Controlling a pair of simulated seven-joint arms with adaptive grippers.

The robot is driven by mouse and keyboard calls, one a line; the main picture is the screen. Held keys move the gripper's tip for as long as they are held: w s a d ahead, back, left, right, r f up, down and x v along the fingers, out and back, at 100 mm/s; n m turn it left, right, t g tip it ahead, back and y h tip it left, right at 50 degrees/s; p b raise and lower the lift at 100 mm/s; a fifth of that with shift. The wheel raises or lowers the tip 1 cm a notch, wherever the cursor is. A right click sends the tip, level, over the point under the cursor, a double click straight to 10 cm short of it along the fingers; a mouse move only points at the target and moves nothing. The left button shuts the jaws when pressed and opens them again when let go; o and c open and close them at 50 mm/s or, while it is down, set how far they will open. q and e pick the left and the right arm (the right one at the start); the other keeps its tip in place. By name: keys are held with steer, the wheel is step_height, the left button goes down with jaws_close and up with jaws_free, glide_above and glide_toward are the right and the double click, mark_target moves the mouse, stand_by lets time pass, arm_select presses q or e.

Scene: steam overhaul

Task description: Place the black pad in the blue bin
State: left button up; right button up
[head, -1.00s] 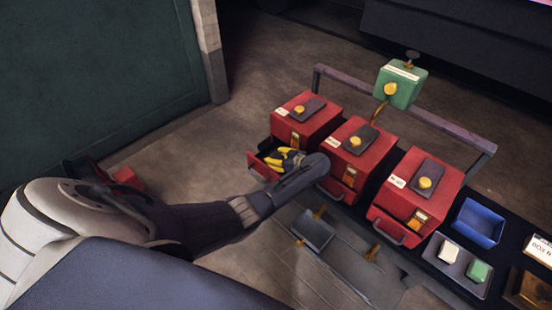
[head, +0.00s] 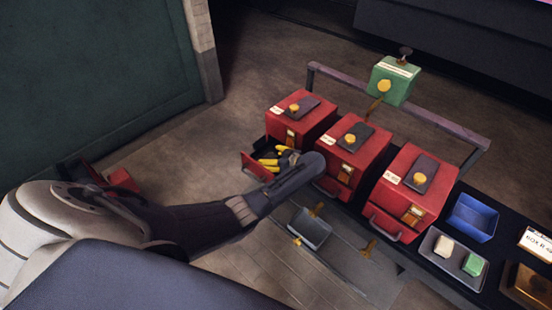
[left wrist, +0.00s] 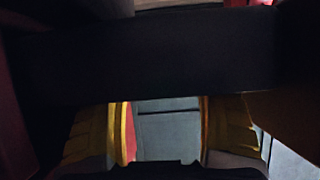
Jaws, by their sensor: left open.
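The blue bin (head: 474,218) stands empty at the right in the head view, on the dark bench top. My left gripper (head: 270,160) is open at the pulled-out drawer (head: 255,166) of the leftmost red box (head: 300,116). Its yellow fingers show partly above the drawer, partly hidden by my arm. In the left wrist view, the yellow fingers (left wrist: 160,132) stand apart with a gap between them. A broad dark band (left wrist: 150,52) crosses above them; I cannot tell whether it is the black pad. I cannot make out the pad in the head view. My right gripper is not in view.
Two more red boxes (head: 349,150) (head: 414,190) stand to the right, drawers shut. A tray (head: 438,263) with a cream block and a green block lies before the blue bin. A green box (head: 392,82) stands behind at a rail (head: 430,118). A grey tray (head: 309,230) lies in front.

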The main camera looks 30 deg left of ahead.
arm_select(q)
steer(key=v, duration=1.6)
steer(key=shift+d+r, duration=0.15)
steer(key=shift+d, duration=0.2)
steer(key=shift+d+r, duration=0.2)
steer(key=shift+d, duration=0.1)
steer(key=shift+c, duration=0.6)
steer(key=shift+s, duration=0.1)
steer(key=shift+a, duration=0.1)
